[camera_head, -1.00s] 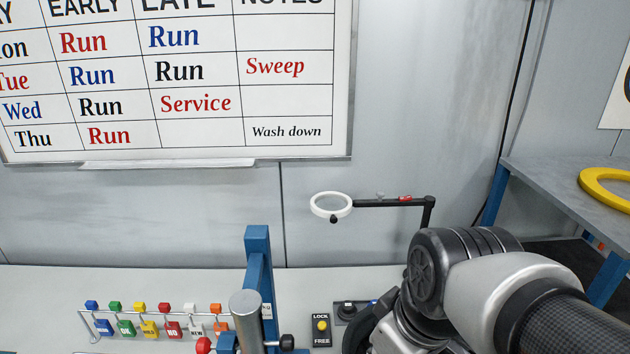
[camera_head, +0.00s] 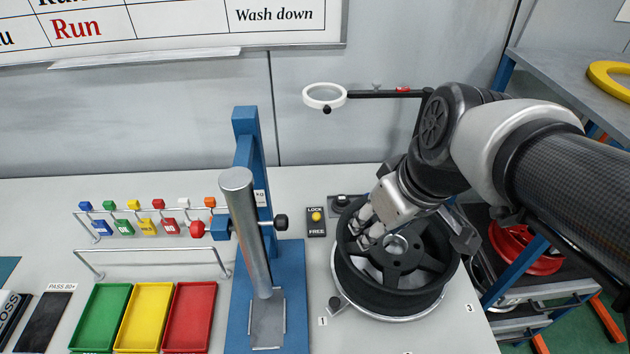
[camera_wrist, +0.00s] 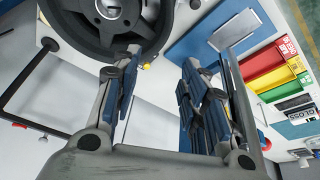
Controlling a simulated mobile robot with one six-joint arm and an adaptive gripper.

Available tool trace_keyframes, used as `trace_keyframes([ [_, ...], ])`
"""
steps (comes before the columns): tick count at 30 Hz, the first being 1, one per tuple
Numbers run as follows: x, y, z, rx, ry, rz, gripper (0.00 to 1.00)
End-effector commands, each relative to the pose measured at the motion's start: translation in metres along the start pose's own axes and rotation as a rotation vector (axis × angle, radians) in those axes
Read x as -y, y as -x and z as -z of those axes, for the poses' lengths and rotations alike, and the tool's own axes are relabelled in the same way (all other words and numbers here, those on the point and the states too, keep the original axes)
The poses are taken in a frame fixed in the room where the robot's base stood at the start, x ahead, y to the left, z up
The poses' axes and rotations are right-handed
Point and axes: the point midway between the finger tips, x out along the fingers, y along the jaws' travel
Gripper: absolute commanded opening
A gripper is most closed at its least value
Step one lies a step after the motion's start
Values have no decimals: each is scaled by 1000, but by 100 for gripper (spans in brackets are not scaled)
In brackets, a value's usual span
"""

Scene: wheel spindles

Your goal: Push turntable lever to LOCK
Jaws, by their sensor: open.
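The LOCK/FREE plate (camera_head: 316,231) lies on the bench just left of the turntable, with LOCK at its far end and FREE at its near end. Its yellow lever knob (camera_head: 317,216) stands between the two words; its exact setting is hard to tell. A black spoked wheel (camera_head: 440,285) sits on the round turntable (camera_head: 372,312). My gripper (camera_head: 366,226) is over the wheel's far left side, right of the lever. In the wrist view, my gripper (camera_wrist: 160,65) is open and empty, with the yellow knob (camera_wrist: 146,66) seen between its fingertips.
A blue press stand (camera_head: 246,150) with a steel cylinder (camera_head: 250,230) stands left of the lever. A ring magnifier (camera_head: 325,96) reaches over the back of the bench. Green, yellow and red trays (camera_head: 190,318) lie at the left.

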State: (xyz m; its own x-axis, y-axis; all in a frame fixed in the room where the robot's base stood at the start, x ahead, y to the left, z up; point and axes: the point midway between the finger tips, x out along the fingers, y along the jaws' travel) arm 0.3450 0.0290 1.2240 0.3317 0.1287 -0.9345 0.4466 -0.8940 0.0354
Motion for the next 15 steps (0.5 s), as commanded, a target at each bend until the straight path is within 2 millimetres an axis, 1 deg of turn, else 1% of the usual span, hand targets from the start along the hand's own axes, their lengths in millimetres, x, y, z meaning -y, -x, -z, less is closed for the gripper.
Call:
trace_keyframes([
  [1,-6,-17,17,6,66,26,40],
  [3,-13,-36,40,-1,174,60,40],
  [5,-19,-55,60,-9,264,86,40],
  [6,-23,-68,72,-17,322,102,40],
  [8,-29,-88,88,-29,403,124,40],
  [9,-33,-101,97,-37,453,136,40],
  [12,-40,-129,115,-58,556,157,40],
  [15,-45,-148,125,-72,624,171,40],
])
